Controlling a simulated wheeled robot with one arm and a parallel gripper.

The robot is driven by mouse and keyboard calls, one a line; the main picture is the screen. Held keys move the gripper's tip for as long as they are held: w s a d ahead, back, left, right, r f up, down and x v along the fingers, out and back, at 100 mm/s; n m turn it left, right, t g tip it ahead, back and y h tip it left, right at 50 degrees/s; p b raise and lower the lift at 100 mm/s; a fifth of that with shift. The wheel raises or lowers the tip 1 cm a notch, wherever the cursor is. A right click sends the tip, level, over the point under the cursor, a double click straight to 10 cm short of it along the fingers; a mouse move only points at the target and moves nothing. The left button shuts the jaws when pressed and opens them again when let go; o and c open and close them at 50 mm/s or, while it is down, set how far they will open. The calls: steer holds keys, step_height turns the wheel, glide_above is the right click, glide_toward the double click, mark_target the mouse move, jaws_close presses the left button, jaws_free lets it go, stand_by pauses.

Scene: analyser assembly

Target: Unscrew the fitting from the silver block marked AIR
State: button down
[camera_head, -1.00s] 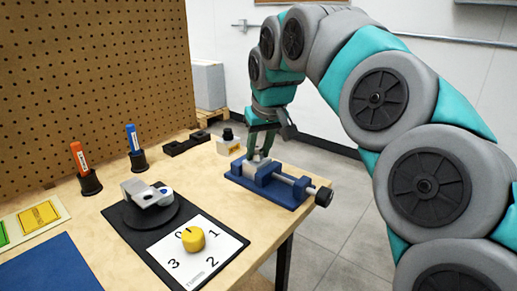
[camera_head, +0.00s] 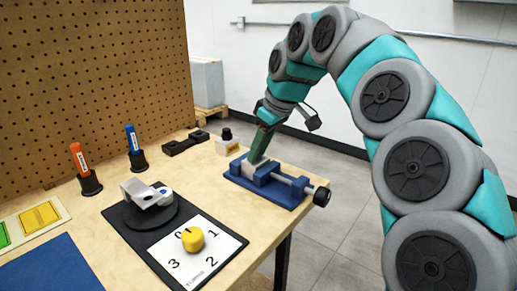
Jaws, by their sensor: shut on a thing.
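A blue vise (camera_head: 292,196) stands near the right edge of the table, with a silver block (camera_head: 266,172) between its jaws. No AIR mark is readable at this size. My gripper (camera_head: 256,159) reaches down at a tilt to the top of this block. Its fingers are shut on a small part there, which they mostly hide; it appears to be the fitting. I cannot tell how far it is screwed in.
A pale block with a black knob (camera_head: 227,140) stands left of the vise. A black holder (camera_head: 185,143), orange marker (camera_head: 79,158), blue marker (camera_head: 132,138), silver piece on a black disc (camera_head: 146,193) and yellow dial knob (camera_head: 193,239) stand farther left. A pegboard (camera_head: 85,85) rises behind.

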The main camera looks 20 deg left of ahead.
steer(key=shift+n, duration=0.7)
steer(key=shift+g, duration=0.3)
steer(key=n, duration=0.1)
steer(key=n+g, duration=0.1)
steer(key=n, duration=0.1)
steer(key=shift+w, duration=0.3)
steer(key=shift+s+n, duration=0.1)
steer(key=shift+n, duration=0.4)
